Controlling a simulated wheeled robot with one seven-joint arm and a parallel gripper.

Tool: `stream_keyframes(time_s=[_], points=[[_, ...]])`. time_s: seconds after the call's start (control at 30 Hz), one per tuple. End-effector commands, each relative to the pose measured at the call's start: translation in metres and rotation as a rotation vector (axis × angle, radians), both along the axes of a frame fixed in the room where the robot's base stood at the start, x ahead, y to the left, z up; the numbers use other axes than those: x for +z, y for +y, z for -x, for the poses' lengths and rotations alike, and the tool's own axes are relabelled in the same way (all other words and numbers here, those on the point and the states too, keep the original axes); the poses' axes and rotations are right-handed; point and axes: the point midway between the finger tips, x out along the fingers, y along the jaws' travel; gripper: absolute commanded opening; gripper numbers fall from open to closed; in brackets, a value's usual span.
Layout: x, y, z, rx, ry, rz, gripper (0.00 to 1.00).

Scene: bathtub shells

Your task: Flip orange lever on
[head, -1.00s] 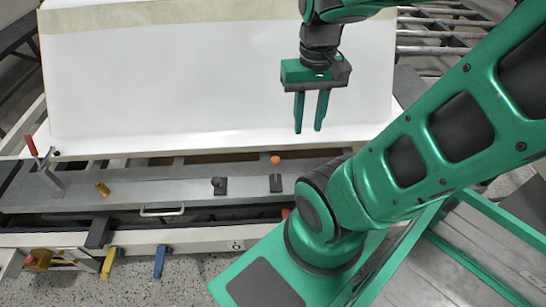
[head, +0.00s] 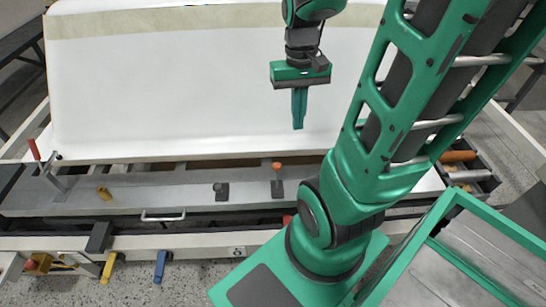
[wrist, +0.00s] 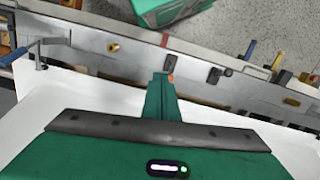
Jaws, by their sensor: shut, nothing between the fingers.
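The orange lever (head: 277,168) is a short dark stem with an orange knob, standing about upright on a dark mount on the grey metal rail. My gripper (head: 298,127) points downward over the white shell, above and slightly right of the lever in the head view. Its two green fingers are together with nothing between them. In the wrist view the orange knob (wrist: 170,78) shows just beyond my fingertips, and the fingers partly hide the lever. I see a gap between fingers and lever in the head view.
A black-knobbed lever (head: 220,189) stands left of the orange one. The large white shell (head: 180,90) rises behind. Yellow (head: 109,267) and blue (head: 160,266) handles hang in front.

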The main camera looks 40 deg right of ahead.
Motion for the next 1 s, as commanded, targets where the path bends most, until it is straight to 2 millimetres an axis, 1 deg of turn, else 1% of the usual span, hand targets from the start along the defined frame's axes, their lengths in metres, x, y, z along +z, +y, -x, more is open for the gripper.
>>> stream_keyframes(time_s=[0.1, 0.37, 0.6, 0.8, 1.0], points=[[-0.011, -0.006, -0.015, 0.004, 0.02, -0.013, 0.0], [-0.038, -0.016, -0.047, 0.016, 0.053, -0.052, 0.0], [-0.069, -0.024, -0.073, 0.026, 0.078, -0.099, 0.0], [-0.099, -0.029, -0.093, 0.03, 0.095, -0.144, 0.0], [-0.124, -0.033, -0.107, 0.031, 0.104, -0.183, 0.0]])
